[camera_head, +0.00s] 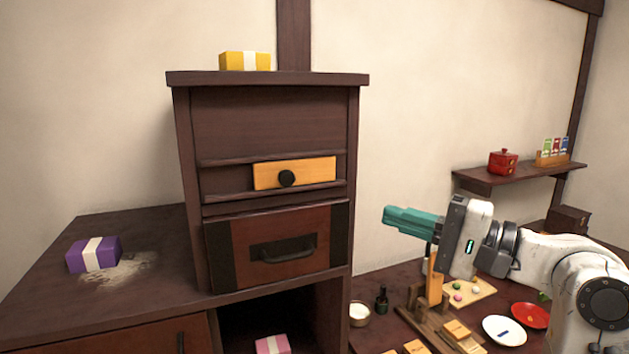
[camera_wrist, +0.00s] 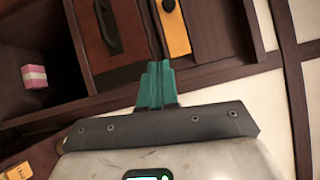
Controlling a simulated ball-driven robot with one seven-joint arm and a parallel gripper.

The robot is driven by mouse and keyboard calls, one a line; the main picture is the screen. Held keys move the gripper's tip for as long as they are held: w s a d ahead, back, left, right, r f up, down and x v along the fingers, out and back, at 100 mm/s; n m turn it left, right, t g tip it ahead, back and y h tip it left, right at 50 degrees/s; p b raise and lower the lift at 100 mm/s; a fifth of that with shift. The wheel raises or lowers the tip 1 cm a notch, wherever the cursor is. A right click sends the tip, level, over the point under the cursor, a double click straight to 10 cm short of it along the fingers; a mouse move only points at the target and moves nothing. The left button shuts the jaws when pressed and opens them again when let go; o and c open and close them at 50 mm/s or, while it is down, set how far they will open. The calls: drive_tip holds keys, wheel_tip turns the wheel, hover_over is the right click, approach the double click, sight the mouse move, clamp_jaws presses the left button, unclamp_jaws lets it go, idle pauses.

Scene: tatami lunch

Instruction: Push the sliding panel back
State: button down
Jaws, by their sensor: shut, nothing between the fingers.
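The sliding panel appears to be the orange board (camera_head: 316,171) with a round black knob, set between two rails in the upper front of the dark wooden cabinet (camera_head: 268,78). It covers the right part of the slot; a dark surface shows to its left. In the wrist view the orange board (camera_wrist: 174,32) shows beyond the fingers, with its knob near the top edge. My gripper (camera_head: 388,216) has teal fingers pressed together and empty. It is to the right of the cabinet and apart from the board. The fingers also show in the wrist view (camera_wrist: 157,68).
A reddish-brown drawer front (camera_head: 280,246) with a dark handle is below the board. A yellow box (camera_head: 245,61) sits on the cabinet, a purple box (camera_head: 93,254) on the left surface, a pink box (camera_head: 272,345) in the lower opening. Dishes and wooden pieces lie beneath my arm.

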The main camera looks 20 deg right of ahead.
wheel_tip(320, 180, up, 2)
idle(0.4)
drive_tip(key=p, duration=0.2)
approach(299, 174)
drive_tip(key=w, duration=0.2)
drive_tip(key=a, duration=0.2)
drive_tip(key=w+a+p, duration=0.1)
drive_tip(key=shift+a+r, duration=0.2)
drive_tip(key=shift+a, duration=0.7)
